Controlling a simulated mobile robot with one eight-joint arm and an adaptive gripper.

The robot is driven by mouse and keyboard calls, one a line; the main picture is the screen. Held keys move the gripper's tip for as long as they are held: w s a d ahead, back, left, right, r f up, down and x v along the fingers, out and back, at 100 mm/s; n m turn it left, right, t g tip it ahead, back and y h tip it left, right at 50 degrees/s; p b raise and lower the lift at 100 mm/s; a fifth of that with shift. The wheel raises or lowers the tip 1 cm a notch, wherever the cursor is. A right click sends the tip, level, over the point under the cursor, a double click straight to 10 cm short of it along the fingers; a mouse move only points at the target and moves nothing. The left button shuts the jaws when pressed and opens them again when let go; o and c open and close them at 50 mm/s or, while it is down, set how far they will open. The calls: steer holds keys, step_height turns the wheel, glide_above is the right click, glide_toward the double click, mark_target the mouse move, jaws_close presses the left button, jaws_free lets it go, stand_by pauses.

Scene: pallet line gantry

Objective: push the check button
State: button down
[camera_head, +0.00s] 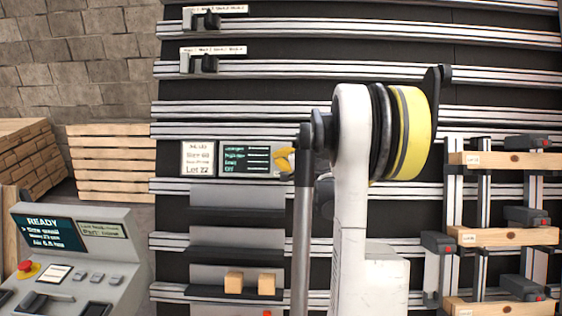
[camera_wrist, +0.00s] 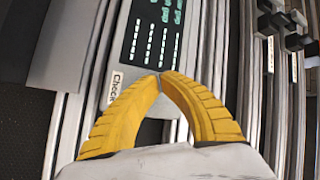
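The check panel (camera_head: 246,159) is a grey box with a dark screen of green text, mounted on the rails left of my arm in the head view. In the wrist view the panel's screen (camera_wrist: 158,32) lies just beyond my fingertips, and a white label reading "Check" (camera_wrist: 117,82) is left of them. The button itself is not visible; my fingers cover the area beside the label. My gripper (camera_wrist: 160,77) has its yellow fingertips together, with nothing seen between them. In the head view the gripper (camera_head: 284,160) is at the panel's right end; whether it touches cannot be told.
A white sign (camera_head: 198,158) is left of the panel. Below are grey shelves with two wooden blocks (camera_head: 250,284). A console (camera_head: 75,255) reading READY with a red button stands lower left. Wooden beams in clamps (camera_head: 490,237) are on the right.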

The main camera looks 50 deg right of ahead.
steer(key=shift+w+d+f, duration=0.15)
steer(key=shift+d, duration=0.05)
stand_by(0.4)
stand_by(0.3)
steer(key=shift+s+a+r, duration=0.45)
steer(key=shift+s+a, duration=0.05)
steer(key=shift+a, duration=0.15)
steer(key=s+a+r, duration=0.1)
steer(key=s+a+r+p, duration=0.1)
steer(key=a, duration=0.1)
steer(key=shift+s+a+r, duration=0.15)
steer(key=shift+s+a, duration=0.05)
steer(key=shift+s, duration=0.2)
stand_by(0.7)
